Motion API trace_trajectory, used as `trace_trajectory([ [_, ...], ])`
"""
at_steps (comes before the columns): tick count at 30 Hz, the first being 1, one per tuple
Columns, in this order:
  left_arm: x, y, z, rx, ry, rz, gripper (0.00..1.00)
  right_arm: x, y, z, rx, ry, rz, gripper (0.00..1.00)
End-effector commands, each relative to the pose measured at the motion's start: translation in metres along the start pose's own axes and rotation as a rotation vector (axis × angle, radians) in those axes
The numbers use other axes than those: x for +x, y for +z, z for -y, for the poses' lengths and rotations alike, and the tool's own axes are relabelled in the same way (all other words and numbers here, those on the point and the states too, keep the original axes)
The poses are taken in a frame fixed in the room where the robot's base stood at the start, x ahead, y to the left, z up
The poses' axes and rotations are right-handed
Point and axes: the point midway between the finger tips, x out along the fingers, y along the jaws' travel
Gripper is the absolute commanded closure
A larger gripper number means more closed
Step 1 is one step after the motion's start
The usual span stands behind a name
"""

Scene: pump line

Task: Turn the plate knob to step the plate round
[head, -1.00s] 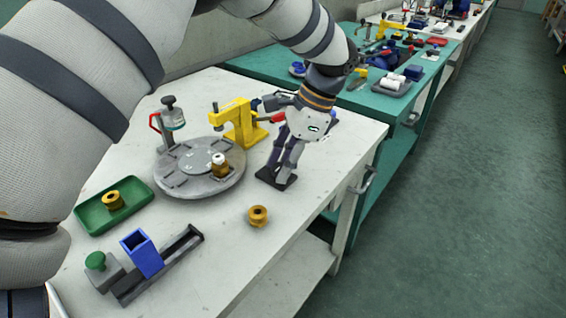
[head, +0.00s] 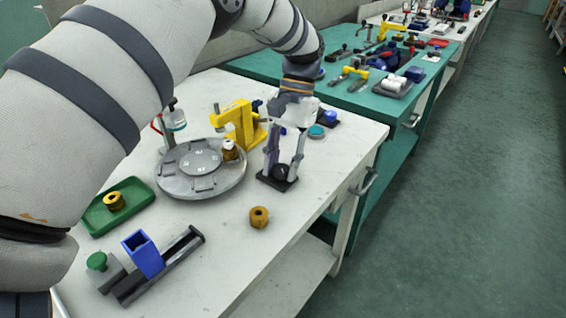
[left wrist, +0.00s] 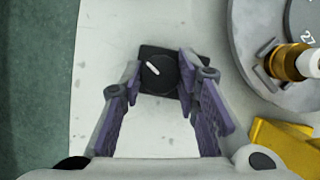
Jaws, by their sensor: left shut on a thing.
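The plate knob (left wrist: 158,72) is black and round with a white pointer line, on a square black base (head: 288,184) at the bench's right side. My left gripper (head: 281,172) points down over it. In the left wrist view, its fingers (left wrist: 160,78) stand on both sides of the knob, shut on it. The round grey plate (head: 172,186) lies left of the knob, with numbered stations and clamps. A brass part with a white top (head: 229,150) sits at the plate's right edge; it also shows in the left wrist view (left wrist: 288,62). My right gripper is out of view.
A yellow press (head: 239,120) stands behind the plate, close to my left gripper. A green tray (head: 141,189) with a brass part, a blue chute (head: 142,254) and a loose brass part (head: 259,217) are nearer. The bench is clear between the loose part and the knob.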

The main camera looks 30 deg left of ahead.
Motion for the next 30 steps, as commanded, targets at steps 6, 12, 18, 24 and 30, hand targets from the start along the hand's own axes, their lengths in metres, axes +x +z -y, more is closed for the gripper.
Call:
trace_trajectory([
  [6,-0.001,0.001,0.002,-0.182,0.076,0.000,0.99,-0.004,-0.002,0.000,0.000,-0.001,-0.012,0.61],
  [12,-0.001,0.001,0.003,-0.331,0.138,-0.001,0.99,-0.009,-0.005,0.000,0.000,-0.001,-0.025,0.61],
  [18,-0.001,0.001,0.003,-0.441,0.184,-0.001,0.99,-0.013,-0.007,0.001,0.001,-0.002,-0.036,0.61],
  [24,0.001,0.002,0.003,-0.510,0.211,0.002,0.99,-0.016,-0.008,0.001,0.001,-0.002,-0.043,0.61],
  [30,0.001,0.001,0.003,-0.542,0.225,0.002,0.99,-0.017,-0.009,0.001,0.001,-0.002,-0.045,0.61],
])
